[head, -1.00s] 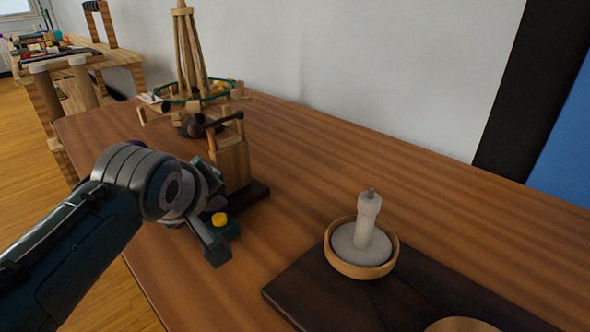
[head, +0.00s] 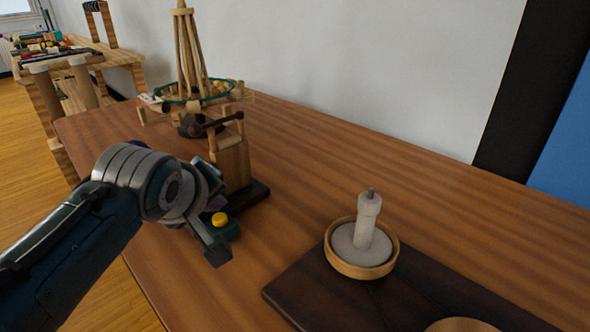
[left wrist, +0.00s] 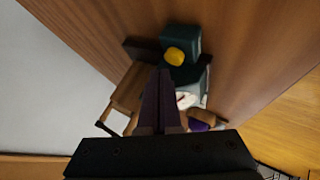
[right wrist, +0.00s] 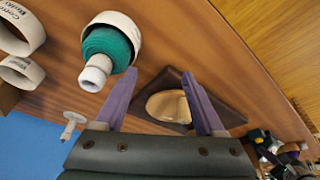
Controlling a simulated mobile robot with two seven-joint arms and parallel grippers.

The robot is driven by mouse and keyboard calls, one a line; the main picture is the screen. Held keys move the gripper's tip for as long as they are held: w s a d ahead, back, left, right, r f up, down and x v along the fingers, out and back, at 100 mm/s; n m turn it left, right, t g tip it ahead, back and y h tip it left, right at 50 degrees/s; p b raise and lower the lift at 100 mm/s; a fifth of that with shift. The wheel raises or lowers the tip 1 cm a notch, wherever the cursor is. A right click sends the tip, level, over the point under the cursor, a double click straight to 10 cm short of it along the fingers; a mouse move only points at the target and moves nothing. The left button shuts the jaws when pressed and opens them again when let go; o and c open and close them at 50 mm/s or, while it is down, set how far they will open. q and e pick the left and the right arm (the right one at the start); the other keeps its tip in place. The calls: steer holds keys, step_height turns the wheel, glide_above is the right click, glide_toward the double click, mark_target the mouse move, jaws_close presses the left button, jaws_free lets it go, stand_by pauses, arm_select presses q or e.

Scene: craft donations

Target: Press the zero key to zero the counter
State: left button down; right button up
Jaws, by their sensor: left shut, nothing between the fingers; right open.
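The counter has a dark teal body (head: 230,231) near the table's front left, partly hidden behind my left arm in the head view. It also shows in the left wrist view (left wrist: 181,38). A round yellow key (head: 219,219) sits on it and shows as well in the left wrist view (left wrist: 174,56). I cannot read any label on the key. My left gripper (left wrist: 164,72) is shut and empty, its tips close to the yellow key; I cannot tell whether they touch. A pale dial-like patch (left wrist: 187,100) lies beside the fingers. My right gripper (right wrist: 160,75) is open and empty.
A wooden block stand (head: 231,160) with a dark lever stands just behind the counter. A tall wooden frame (head: 190,55) is farther back. A pale peg in a wooden dish (head: 343,265) sits on a dark board at right. A teal spool (right wrist: 108,45) is near my right gripper. The table middle is clear.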

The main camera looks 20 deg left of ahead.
arm_select(q)
steer(key=shift+f, duration=0.15)
stand_by(0.3)
steer(key=shift+f, duration=0.3)
steer(key=shift+f+b, duration=0.45)
steer(key=shift+f, duration=0.05)
stand_by(0.5)
steer(key=shift+r, duration=0.1)
steer(key=shift+r+p, duration=0.85)
steer(key=shift+p, duration=0.2)
step_height(320, 180, up, 5)
steer(key=p, duration=0.5)
